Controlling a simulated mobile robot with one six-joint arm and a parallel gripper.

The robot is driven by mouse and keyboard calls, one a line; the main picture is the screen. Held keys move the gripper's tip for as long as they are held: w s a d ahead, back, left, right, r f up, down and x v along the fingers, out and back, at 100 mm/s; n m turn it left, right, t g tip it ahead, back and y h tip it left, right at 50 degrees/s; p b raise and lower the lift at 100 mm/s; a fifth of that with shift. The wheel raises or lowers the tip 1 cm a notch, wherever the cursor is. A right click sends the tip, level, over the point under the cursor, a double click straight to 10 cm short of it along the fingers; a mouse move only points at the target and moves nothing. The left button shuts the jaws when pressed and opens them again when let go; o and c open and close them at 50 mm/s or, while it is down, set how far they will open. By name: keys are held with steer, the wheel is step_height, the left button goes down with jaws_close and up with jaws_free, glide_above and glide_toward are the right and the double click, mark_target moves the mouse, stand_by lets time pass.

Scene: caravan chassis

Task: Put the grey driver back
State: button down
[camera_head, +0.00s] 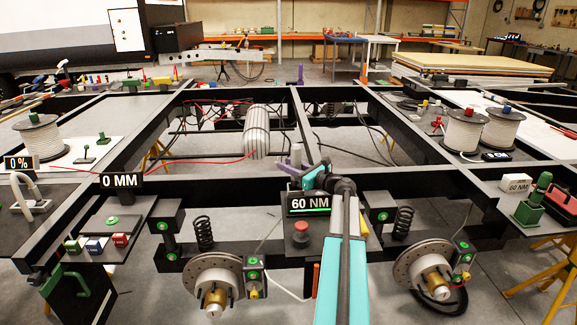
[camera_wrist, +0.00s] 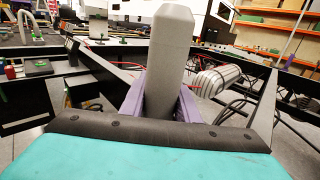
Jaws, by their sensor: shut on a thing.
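The grey driver (camera_wrist: 168,62) stands upright in the wrist view, a blocky grey body with a chamfered top. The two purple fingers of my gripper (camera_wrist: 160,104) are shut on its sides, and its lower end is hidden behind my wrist. In the head view, my gripper (camera_head: 291,164) shows as small purple fingers just beyond the 60 NM display (camera_head: 310,203), over the middle of the black chassis (camera_head: 225,185). The driver is small and partly hidden there. I cannot tell which place on the chassis belongs to it.
A ribbed silver tank (camera_head: 256,132) lies behind my gripper to the left. A red button (camera_head: 301,230) stands below the display. Brake discs (camera_head: 216,280) and springs (camera_head: 203,233) flank my arm. Cables hang in the open frame bays.

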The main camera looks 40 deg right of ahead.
stand_by(0.3)
steer(key=c, duration=1.3)
jaws_free()
steer(key=shift+f, duration=0.15)
steer(key=shift+s, duration=0.1)
steer(key=s, duration=0.9)
steer(key=s+d+b, duration=0.1)
steer(key=s, duration=0.3)
steer(key=shift+s, duration=0.25)
